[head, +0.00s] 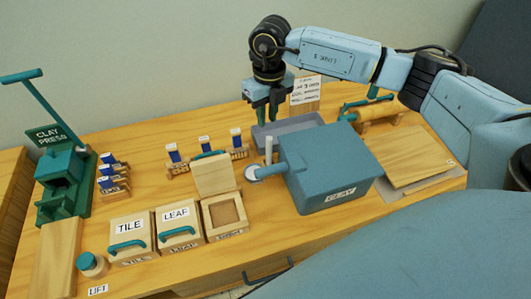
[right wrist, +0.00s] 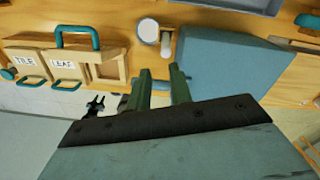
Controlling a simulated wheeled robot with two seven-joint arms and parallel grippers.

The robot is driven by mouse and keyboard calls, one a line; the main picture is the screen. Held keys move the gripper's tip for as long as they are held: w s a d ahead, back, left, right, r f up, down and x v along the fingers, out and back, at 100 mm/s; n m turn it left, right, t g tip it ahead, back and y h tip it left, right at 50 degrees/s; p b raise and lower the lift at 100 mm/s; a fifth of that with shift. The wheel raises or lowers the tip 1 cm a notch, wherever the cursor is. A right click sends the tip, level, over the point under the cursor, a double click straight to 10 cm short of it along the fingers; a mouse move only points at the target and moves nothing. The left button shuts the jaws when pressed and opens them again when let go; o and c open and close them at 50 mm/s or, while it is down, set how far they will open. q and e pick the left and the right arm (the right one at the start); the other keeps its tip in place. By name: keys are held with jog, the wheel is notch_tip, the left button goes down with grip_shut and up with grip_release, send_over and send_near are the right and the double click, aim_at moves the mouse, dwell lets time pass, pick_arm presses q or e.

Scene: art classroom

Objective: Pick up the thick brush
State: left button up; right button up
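I cannot make out a thick brush for certain in either view. A pale upright rod (head: 269,150) stands beside a round white-topped piece (head: 254,173), left of the blue CLAY box (head: 330,165); I cannot tell what the rod is. In the right wrist view the round white top (right wrist: 148,31) and the rod (right wrist: 166,45) show beyond the fingers. My right gripper (head: 266,112) points down near the grey tray (head: 290,131) at the back. My left gripper is not in view.
A TILE box (head: 130,238), a LEAF box (head: 179,226) and an open wooden box (head: 224,214) stand at the front. A clay press (head: 62,175) stands at the left. Small racks (head: 208,160) hold blue-and-white pieces. Wooden boards (head: 415,155) lie at the right.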

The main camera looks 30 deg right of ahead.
aim_at(269, 148)
jog(key=f, duration=0.5)
jog(key=d+f, duration=0.1)
jog(key=f, duration=0.1)
jog(key=shift+f, duration=0.2)
notch_tip(269, 148, down, 6)
jog(key=shift+a+r, duration=0.15)
grip_shut()
